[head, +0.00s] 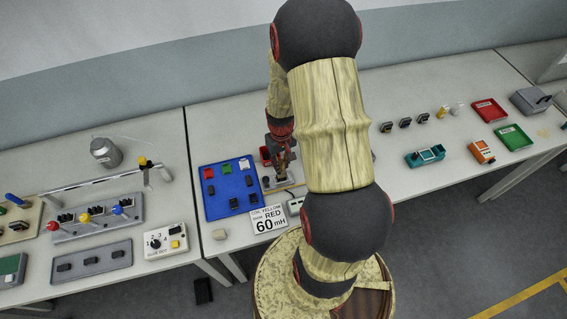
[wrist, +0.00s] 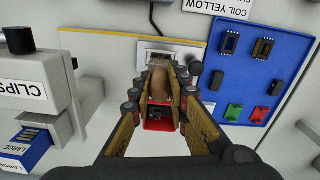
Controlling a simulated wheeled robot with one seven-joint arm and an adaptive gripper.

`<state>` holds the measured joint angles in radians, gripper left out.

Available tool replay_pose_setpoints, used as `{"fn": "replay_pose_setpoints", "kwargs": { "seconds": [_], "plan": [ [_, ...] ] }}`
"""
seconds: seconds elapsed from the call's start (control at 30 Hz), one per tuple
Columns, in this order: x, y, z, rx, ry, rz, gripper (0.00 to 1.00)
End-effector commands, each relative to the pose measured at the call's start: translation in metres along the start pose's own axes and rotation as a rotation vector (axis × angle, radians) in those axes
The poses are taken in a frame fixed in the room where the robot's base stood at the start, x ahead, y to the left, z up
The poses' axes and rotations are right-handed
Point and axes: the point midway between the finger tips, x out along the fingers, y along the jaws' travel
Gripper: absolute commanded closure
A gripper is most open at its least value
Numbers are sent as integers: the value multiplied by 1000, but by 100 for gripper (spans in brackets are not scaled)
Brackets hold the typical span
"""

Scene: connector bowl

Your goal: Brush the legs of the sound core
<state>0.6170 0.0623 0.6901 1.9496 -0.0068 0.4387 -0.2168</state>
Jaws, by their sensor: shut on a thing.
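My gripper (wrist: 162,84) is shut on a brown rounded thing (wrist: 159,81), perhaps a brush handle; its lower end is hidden. In the head view my gripper (head: 281,158) is low over the bench, just right of the blue tray (head: 211,209). In the wrist view the held thing is in front of a pale fixture (wrist: 143,56) on a light plate. Whether it touches anything there cannot be told.
A red open box (wrist: 158,122) is close below the fingers. A card reading "COIL YELLOW over RED 60 mH" (head: 268,219) lies by the tray. A grey "CLIPS" unit (wrist: 35,85) stands left in the wrist view. Bench to the right of my arm has clear stretches.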

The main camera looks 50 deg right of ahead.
Motion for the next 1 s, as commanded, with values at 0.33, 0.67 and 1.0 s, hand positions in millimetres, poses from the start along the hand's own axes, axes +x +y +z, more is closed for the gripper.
{"fn": "replay_pose_setpoints", "kwargs": {
  "seconds": [0.33,0.67,1.0],
  "plan": [
    [0,-12,-2,-1,0,0,100],
    [1,-8,-1,1,0,0,100],
    [2,5,1,1,0,0,100]
  ]
}}
